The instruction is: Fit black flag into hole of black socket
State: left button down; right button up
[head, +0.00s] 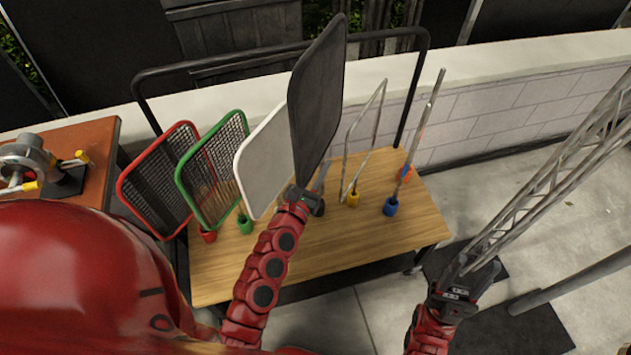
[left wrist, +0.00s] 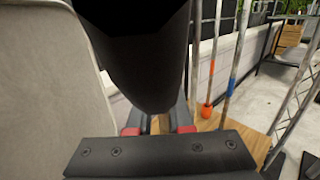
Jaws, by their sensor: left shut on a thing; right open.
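The black flag (head: 318,90), a dark rounded panel, stands tilted above the cart, its top leaning right. My left gripper (head: 312,188) is shut on its lower end. In the left wrist view the black flag (left wrist: 140,50) fills the upper middle, between the red-marked fingers of my left gripper (left wrist: 160,125). A small dark piece (head: 318,208) beside the gripper may be the black socket; its hole is hidden and I cannot tell whether the flag's end is in it. My right gripper (head: 478,268) is open and empty, right of the cart.
The wooden cart top (head: 290,272) also carries a red flag (head: 160,180), a green flag (head: 212,170), a white flag (head: 262,160) close to the black one, a yellow socket (head: 353,199) and a blue socket (head: 390,207) with metal rods. A metal truss (head: 565,165) rises at right.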

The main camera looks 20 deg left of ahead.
pick_arm(q)
jog(key=w+a+f+b, duration=0.1)
jog(key=w+f+b, duration=0.2)
jog(key=f+b, duration=0.5)
jog(key=w+a+f+m+h+b, duration=0.1)
jog(key=w+f+b, duration=0.3)
jog(key=f+b, duration=0.4)
jog(key=a+b, duration=0.1)
jog(key=b, duration=0.4)
jog(key=shift+w+a, duration=0.2)
jog(key=shift+r, duration=0.1)
jog(key=shift+f, duration=0.25)
jog(key=shift+f+m+h+b, duration=0.3)
jog(key=shift+f+h+b, duration=0.3)
jog(key=shift+f+b, duration=0.85)
jog(key=shift+r+b, duration=0.1)
jog(key=shift+b, duration=0.25)
